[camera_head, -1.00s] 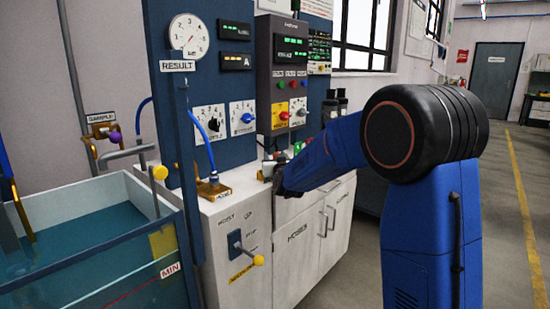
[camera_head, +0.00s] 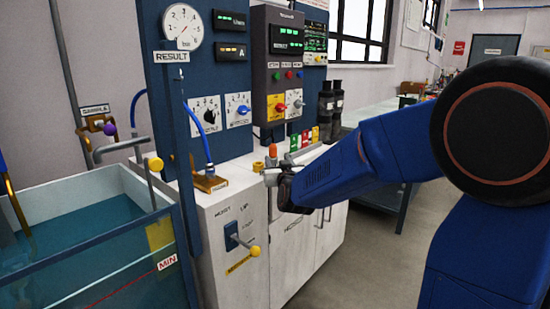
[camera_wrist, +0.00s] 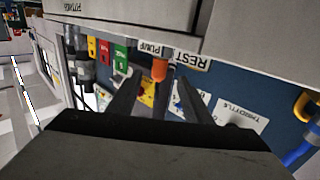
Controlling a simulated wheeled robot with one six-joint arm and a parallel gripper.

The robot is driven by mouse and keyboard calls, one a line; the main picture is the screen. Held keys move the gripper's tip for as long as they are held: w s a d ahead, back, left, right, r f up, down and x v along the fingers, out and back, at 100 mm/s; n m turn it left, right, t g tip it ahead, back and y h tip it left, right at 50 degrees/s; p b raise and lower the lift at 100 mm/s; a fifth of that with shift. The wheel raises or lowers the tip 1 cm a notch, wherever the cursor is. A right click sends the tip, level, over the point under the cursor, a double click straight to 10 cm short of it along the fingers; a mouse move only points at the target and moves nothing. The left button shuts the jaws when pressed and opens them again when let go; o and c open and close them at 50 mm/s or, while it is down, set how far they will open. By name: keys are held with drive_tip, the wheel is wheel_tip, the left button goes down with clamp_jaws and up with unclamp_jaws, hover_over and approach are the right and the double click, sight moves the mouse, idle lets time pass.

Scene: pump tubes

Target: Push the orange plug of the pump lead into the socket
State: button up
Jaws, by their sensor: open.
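The orange plug (camera_head: 273,150) stands upright on the cabinet top, just behind my gripper in the head view. In the wrist view the orange plug (camera_wrist: 159,68) shows between and beyond the two fingertips, beside the labels PUMP and REST. My gripper (camera_head: 270,176) is at the cabinet's front edge. Its dark fingers (camera_wrist: 158,92) are apart in the wrist view, with nothing visibly held. Whether they reach around the plug is unclear. I cannot make out the socket or the lead for certain.
Red, green and yellow pieces (camera_head: 305,138) stand right of the plug, with dark cylinders (camera_head: 330,103) behind. The blue instrument panel (camera_head: 205,80) rises behind the cabinet. A brass fitting with a blue hose (camera_head: 209,182) and a yellow-knobbed lever (camera_head: 254,250) are to the left.

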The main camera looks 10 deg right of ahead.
drive_tip(key=shift+s+a, duration=0.1)
drive_tip(key=shift+s, duration=1.9)
